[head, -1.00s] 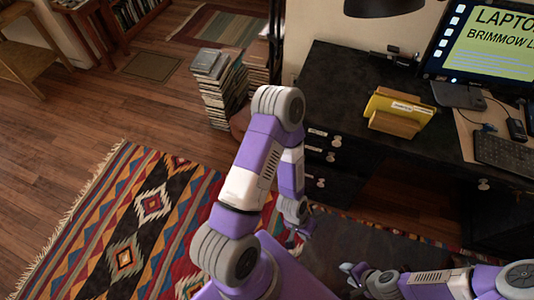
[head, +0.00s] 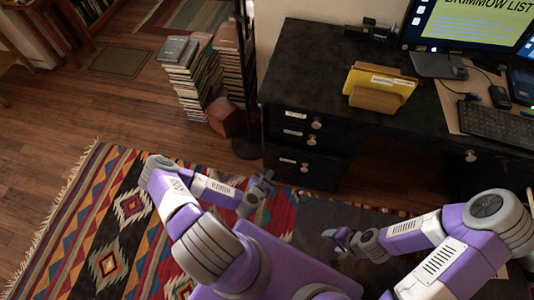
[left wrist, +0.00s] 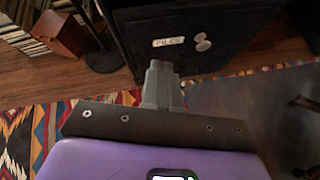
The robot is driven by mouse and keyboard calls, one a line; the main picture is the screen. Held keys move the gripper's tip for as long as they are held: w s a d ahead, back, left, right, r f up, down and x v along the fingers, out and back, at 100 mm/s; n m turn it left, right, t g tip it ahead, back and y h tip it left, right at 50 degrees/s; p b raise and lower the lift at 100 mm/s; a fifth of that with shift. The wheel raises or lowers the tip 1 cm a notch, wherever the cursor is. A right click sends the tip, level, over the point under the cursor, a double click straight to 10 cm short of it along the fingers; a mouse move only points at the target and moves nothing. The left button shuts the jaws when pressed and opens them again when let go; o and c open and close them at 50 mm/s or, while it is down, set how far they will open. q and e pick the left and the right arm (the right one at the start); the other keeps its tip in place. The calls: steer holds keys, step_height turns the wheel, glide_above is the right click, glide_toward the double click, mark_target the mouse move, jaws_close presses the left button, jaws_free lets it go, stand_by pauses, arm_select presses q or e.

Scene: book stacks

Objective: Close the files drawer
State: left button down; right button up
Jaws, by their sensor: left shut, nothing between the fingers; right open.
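The black desk's left pedestal has three stacked drawer fronts with pale labels and round knobs: top (head: 300,122), middle (head: 296,139), bottom (head: 325,172). Their labels are too small to read in the head view. The left wrist view shows one dark drawer front (left wrist: 215,25) with a blurred label and knob, likely the bottom one. I cannot tell how far it stands out. My left gripper (head: 267,178) is shut and empty, low in front of the bottom drawer; its fingertips (left wrist: 159,66) point toward that front, apparently apart from it.
A yellow file holder (head: 380,82), monitor (head: 470,30) and keyboard (head: 500,127) are on the desk. A dark pole base (head: 246,148), reddish-brown box (head: 226,117) and book stacks (head: 190,80) stand left of the drawers. The patterned rug (head: 130,205) is open floor.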

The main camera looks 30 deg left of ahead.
arm_select(q)
steer(key=a+n+y, duration=0.2)
steer(key=a+n, duration=0.2)
steer(key=b, duration=0.4)
glide_toward(269, 147)
step_height(269, 147, down, 4)
steer(key=w, duration=0.2)
steer(key=w+a+b, duration=0.1)
steer(key=w, duration=0.1)
steer(key=shift+w+a, duration=0.1)
steer(key=shift+w, duration=0.1)
steer(key=shift+w+a, duration=0.1)
steer(key=shift+w, duration=0.3)
steer(key=shift+r, duration=0.1)
